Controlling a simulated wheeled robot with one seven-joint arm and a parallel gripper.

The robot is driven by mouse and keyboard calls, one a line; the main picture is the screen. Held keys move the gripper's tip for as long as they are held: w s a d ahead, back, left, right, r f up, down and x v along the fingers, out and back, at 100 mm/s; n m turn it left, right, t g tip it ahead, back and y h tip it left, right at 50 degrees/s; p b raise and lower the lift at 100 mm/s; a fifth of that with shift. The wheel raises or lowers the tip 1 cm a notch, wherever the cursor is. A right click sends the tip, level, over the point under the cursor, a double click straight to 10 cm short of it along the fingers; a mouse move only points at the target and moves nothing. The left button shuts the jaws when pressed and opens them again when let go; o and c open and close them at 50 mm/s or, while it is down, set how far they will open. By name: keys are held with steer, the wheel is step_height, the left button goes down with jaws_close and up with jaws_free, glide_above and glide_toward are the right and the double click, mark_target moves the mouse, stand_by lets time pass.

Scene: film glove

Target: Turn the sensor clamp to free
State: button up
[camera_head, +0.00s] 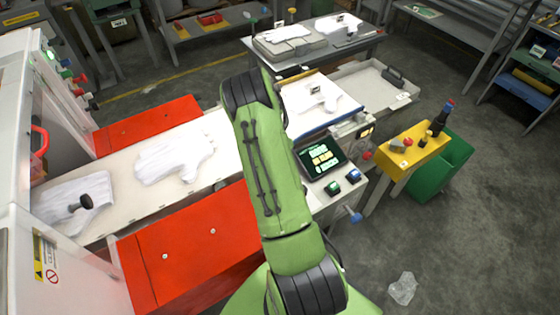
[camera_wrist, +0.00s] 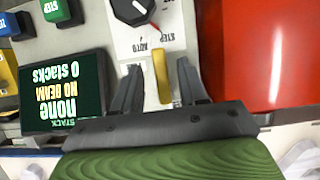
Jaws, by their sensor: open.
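My gripper (camera_wrist: 158,66) shows in the wrist view, its two dark fingers apart. A narrow yellow bar (camera_wrist: 163,85) stands between the fingers, with gaps on both sides. It may be the handle of the sensor clamp; no marking on it tells me. It lies just below a white plate with a black rotary knob (camera_wrist: 132,9) and the words STEP and AUTO. The screen (camera_wrist: 62,95) reads "none", "NO BEAM" and "0 stacks"; it also shows in the head view (camera_head: 320,157). My green arm hides my gripper in the head view.
A red panel (camera_wrist: 245,50) is close on the right of my gripper. Green (camera_wrist: 58,10) and blue (camera_wrist: 12,24) buttons are at upper left. In the head view, white gloves (camera_head: 175,158) lie on the belt, and a yellow stand (camera_head: 414,146) is at right.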

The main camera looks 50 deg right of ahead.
steer(key=p+v, duration=0.2)
steer(key=v, duration=1.3)
steer(key=shift+r, duration=0.2)
